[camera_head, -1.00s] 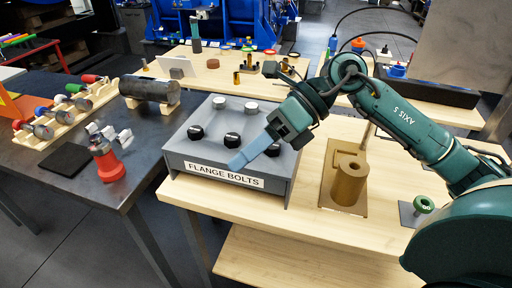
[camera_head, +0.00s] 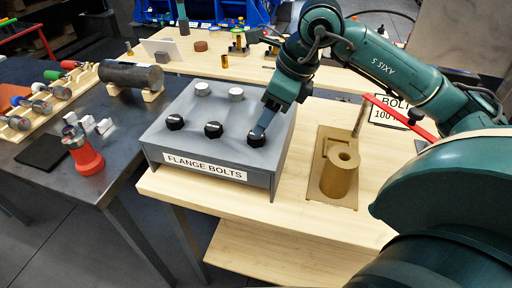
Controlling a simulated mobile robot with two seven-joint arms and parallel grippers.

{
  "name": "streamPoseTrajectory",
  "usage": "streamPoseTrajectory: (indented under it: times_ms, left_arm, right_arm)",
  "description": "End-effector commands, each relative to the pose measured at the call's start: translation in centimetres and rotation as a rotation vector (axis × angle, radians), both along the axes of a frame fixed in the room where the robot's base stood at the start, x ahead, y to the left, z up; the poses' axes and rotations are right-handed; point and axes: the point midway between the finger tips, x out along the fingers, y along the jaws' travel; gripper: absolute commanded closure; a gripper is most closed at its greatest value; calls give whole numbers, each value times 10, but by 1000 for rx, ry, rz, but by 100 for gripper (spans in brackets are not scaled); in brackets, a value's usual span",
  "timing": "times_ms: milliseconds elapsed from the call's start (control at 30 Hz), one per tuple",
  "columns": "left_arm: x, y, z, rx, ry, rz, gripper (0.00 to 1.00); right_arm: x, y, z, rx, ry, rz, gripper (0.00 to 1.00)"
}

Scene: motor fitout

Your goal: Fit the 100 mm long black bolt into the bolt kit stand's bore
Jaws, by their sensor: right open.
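A grey stand labelled FLANGE BOLTS (camera_head: 155,141) holds three black bolt heads in its front row: left (camera_head: 175,122), middle (camera_head: 213,129) and right (camera_head: 256,140). Two light grey heads (camera_head: 236,94) sit behind them. My right gripper (camera_head: 259,132) is open and points down at the right black head, its blue-grey fingertips at or just above it; I cannot tell whether they touch. The bolt shanks are hidden in the stand. A bronze-coloured stand with an upright bored cylinder (camera_head: 339,178) is to the right, its bore open at the top. My left gripper is not in view.
The dark bench at left holds a red-bodied part (camera_head: 86,157), a black pad (camera_head: 43,151) and a dark cylinder (camera_head: 131,75). Bare wood lies between the two stands.

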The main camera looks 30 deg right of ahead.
Motion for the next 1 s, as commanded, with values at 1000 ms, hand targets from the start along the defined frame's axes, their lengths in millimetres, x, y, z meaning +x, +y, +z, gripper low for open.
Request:
streamPoseTrajectory:
  times_ms: [1000]
  left_arm:
    - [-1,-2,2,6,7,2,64]
  right_arm:
    - [13,7,-53,1,-1,0,64]
